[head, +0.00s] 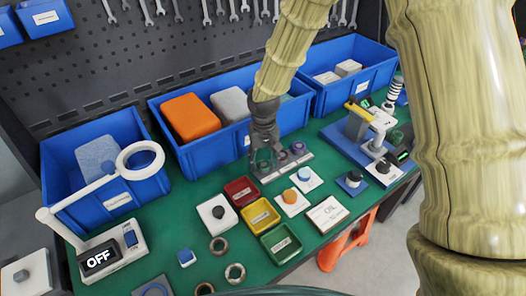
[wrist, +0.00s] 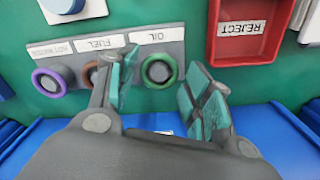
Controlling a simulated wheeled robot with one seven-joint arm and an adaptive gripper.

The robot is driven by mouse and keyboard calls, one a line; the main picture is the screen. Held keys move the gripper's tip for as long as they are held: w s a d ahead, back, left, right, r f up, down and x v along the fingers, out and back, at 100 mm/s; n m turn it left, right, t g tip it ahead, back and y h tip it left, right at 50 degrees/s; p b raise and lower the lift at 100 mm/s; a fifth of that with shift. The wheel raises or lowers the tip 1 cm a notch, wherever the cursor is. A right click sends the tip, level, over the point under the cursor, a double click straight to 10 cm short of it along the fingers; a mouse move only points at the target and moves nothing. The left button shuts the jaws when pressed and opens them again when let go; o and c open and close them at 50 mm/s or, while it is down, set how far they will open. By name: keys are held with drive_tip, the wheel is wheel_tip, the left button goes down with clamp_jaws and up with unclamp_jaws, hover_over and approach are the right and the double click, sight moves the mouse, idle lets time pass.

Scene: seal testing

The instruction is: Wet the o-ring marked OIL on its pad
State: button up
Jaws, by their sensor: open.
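My gripper (head: 263,160) is open and empty, pointing down at the left end of a grey strip (head: 287,166) on the green table.
Red (head: 241,190), yellow (head: 260,215) and green (head: 281,243) trays stand in front of the strip; the red one reads REJECT in the wrist view (wrist: 241,28). A blue bin (head: 200,160) is close behind my gripper. A lamp (head: 95,255) stands left.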

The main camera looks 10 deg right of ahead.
drive_tip(key=shift+s, duration=0.15)
drive_tip(key=shift+w+f, duration=0.5)
drive_tip(key=shift+s+r, duration=0.25)
drive_tip(key=c, duration=0.5)
drive_tip(key=shift+c, duration=1.2)
drive_tip(key=o, duration=0.3)
drive_tip(key=shift+f, duration=0.1)
drive_tip(key=shift+c, duration=0.5)
drive_tip(key=shift+w+r, duration=0.15)
drive_tip(key=shift+r, duration=0.15)
drive_tip(key=shift+r+p, duration=0.5)
drive_tip(key=shift+p, duration=0.2)
drive_tip(key=shift+r, duration=0.2)
